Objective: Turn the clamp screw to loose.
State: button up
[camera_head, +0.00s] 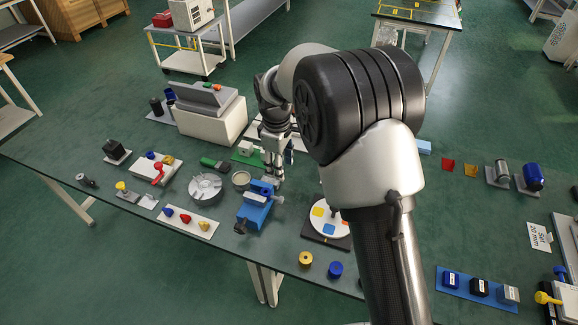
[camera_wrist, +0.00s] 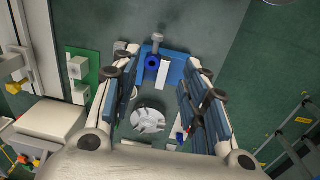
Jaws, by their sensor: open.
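A blue clamp block (camera_head: 253,210) stands on the dark table near its middle, and it also shows between my fingers in the wrist view (camera_wrist: 177,70). A grey screw with a round head (camera_wrist: 158,40) sticks out of one side of the block; it shows as a grey bar in the head view (camera_head: 277,199). A dark knob (camera_head: 240,227) is at the block's near end. A blue ring (camera_wrist: 153,62) and a white strip lie on its top. My gripper (camera_wrist: 162,76) is open and empty, pointing down above the block. I cannot tell how tight the screw is.
A grey round chuck (camera_head: 205,187) stands left of the block. A green plate (camera_head: 248,157) with a white part lies behind it. A disc with coloured patches (camera_head: 329,215) is at the right. Yellow (camera_head: 305,259) and blue (camera_head: 335,269) round pieces lie near the front edge.

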aim_at(281, 198)
jog(key=f+b, duration=0.1)
jog(key=f, duration=0.5)
jog(key=w+f+b, duration=0.1)
jog(key=f+b, duration=0.1)
jog(key=f, duration=0.4)
jog(key=w+f+b, duration=0.1)
jog(key=f, duration=0.5)
jog(key=shift+f, duration=0.25)
grip_shut()
